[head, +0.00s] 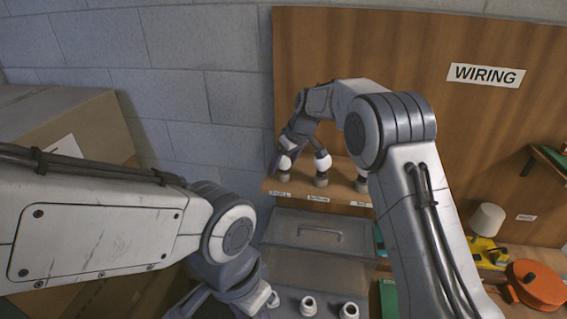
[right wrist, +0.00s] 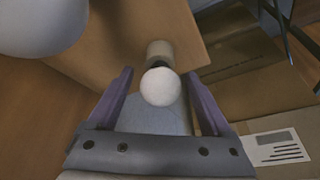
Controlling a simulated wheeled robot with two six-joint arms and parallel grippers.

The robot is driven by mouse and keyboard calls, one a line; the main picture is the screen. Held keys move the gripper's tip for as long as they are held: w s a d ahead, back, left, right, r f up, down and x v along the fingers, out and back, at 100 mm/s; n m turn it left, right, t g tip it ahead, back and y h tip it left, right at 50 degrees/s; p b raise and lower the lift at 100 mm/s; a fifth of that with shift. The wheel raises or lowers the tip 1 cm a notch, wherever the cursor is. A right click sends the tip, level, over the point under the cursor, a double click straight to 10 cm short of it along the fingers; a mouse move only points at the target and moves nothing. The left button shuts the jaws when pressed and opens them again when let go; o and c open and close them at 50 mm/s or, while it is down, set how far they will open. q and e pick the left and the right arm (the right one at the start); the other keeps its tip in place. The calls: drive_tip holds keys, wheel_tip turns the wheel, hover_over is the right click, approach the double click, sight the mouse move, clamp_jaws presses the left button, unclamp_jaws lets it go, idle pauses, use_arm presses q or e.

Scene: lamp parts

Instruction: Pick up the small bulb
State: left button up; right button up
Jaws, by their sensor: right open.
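The small bulb (head: 285,162) is a white globe on a pale holder at the left end of a wooden shelf. In the right wrist view the bulb (right wrist: 160,87) is between my right fingers, with a gap on each side. My right gripper (head: 283,158) is open around it at the shelf; the right wrist view shows both purple fingers (right wrist: 160,100). A second white bulb (head: 322,162) stands on the shelf to the right. My left gripper is at the bottom of the head view, cut by the frame edge; its jaws are unclear.
The shelf (head: 300,189) carries small labels and a third holder (head: 362,184), partly hidden by my right arm. A grey lidded box (head: 318,232) sits below. A yellow lamp base (head: 487,253) and an orange part (head: 538,284) are right.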

drive_tip(key=c, duration=1.2)
